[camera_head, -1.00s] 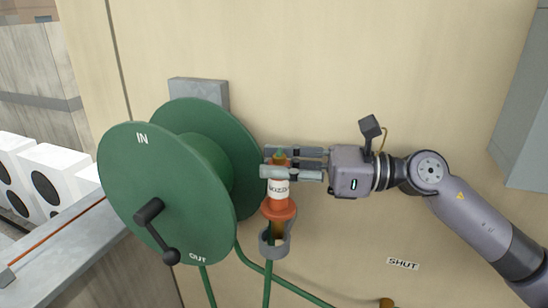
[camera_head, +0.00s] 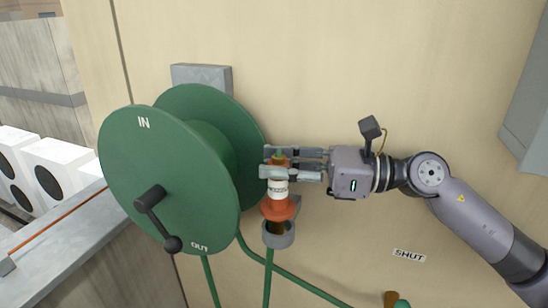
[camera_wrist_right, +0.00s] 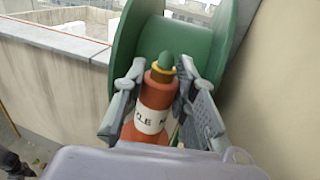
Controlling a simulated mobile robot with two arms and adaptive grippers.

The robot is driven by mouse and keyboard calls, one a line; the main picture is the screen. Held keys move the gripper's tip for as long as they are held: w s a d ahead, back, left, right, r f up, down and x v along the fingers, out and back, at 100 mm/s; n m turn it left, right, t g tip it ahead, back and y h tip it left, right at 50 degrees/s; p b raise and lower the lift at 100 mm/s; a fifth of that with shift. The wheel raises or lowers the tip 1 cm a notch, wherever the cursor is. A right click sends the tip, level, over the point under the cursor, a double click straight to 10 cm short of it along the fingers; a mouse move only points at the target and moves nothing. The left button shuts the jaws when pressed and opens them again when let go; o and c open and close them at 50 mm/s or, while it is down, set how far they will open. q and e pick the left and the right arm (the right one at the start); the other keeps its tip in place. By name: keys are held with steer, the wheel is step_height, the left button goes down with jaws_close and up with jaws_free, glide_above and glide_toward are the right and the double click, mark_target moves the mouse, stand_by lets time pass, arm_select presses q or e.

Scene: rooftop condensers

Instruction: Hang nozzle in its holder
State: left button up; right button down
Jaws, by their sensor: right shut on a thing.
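The nozzle (camera_head: 278,208) is orange-red with a white lettered label and a dark lower end. My right gripper (camera_head: 280,165) is shut on its upper part, one finger on each side, and holds it roughly upright. The grey ring-shaped holder (camera_head: 278,241) is on the wall directly below. The nozzle's dark lower end appears to reach into the ring, with the orange flange a little above the rim. Whether it touches is unclear. In the right wrist view the nozzle (camera_wrist_right: 157,95) stands between both fingers (camera_wrist_right: 160,95). The left gripper is not in view.
A green hose reel (camera_head: 165,185) with a black crank is close to the left of the gripper. Green hose (camera_head: 268,280) hangs below the holder. A "SHUT" label (camera_head: 409,255) and a brown-and-green fitting (camera_head: 394,300) are lower right. Bare wall lies above.

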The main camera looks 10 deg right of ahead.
mark_target(287, 184)
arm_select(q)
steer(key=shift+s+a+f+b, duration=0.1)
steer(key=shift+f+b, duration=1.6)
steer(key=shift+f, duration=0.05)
arm_select(e)
steer(key=shift+s+f, duration=0.2)
steer(key=shift+f, duration=0.6)
steer(key=shift+s+f, duration=0.15)
steer(key=shift+f, duration=0.6)
steer(key=c, duration=1.2)
jaws_free()
steer(key=shift+w, duration=0.1)
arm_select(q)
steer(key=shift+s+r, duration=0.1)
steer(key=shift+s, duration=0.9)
arm_select(e)
steer(key=shift+s+r, duration=0.1)
steer(key=shift+s, duration=0.1)
